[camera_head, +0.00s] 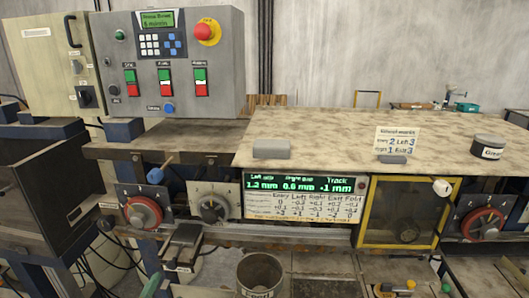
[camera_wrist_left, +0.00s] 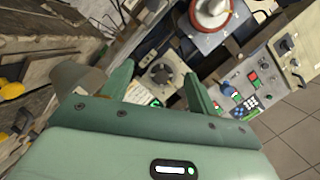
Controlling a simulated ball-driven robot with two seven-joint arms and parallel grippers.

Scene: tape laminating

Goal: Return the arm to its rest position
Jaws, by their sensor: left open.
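My left gripper (camera_wrist_left: 160,88) shows in the left wrist view. Its two green fingers stand apart with nothing held between them. Beyond the gap is a plate with a dark round knob, apart from the fingers. I cannot make out the left arm with certainty in the head view. My right gripper is not clearly in view.
A grey control box (camera_head: 172,65) with a red stop button stands at the back left. A worktop (camera_head: 330,135) runs right, bearing a grey block (camera_head: 271,149) and a dark round tin (camera_head: 488,147). Below are red handwheels (camera_head: 143,212), a display (camera_head: 304,184) and a yellow-framed window (camera_head: 407,211).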

